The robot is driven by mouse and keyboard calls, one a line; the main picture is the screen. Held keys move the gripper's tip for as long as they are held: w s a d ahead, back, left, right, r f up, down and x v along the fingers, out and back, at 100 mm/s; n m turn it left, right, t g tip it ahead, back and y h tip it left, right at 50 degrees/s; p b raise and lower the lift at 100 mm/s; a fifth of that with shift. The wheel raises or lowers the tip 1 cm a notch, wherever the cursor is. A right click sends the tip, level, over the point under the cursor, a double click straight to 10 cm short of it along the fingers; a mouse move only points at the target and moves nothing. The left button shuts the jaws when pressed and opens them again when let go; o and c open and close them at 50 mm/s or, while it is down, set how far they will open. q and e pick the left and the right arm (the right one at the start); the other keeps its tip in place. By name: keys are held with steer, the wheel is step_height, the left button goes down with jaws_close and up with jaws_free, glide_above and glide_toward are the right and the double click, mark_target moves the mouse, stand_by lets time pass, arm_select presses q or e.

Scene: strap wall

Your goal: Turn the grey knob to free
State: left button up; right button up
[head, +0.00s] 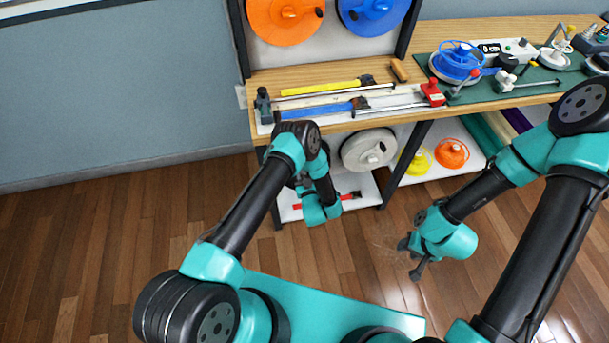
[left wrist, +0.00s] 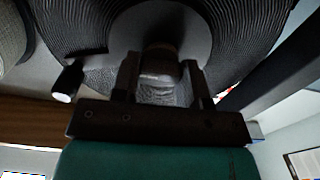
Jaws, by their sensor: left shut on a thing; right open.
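The grey knob (left wrist: 160,90) sits at the centre of a large dark grey ribbed reel (left wrist: 95,30) in the left wrist view. My left gripper (left wrist: 160,76) is shut on the knob, one finger on each side. In the head view this reel and knob are hidden behind my left arm, and only a little of the left gripper (head: 300,181) shows below the bench. Any marking of the knob's setting cannot be read. My right gripper (head: 411,258) is open and empty over the floor, right of the lower shelf.
A small dark crank handle with a white end (left wrist: 67,82) stands out from the reel. A white reel (head: 369,149) hangs beside it under the bench (head: 300,78). The bench holds strap tools and a blue spool (head: 456,62). Floor (head: 90,220) at left is clear.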

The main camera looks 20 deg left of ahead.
arm_select(q)
steer(key=n, duration=1.7)
steer(key=shift+n, duration=0.3)
stand_by(0.4)
steer(key=o, duration=0.9)
steer(key=shift+s, duration=0.1)
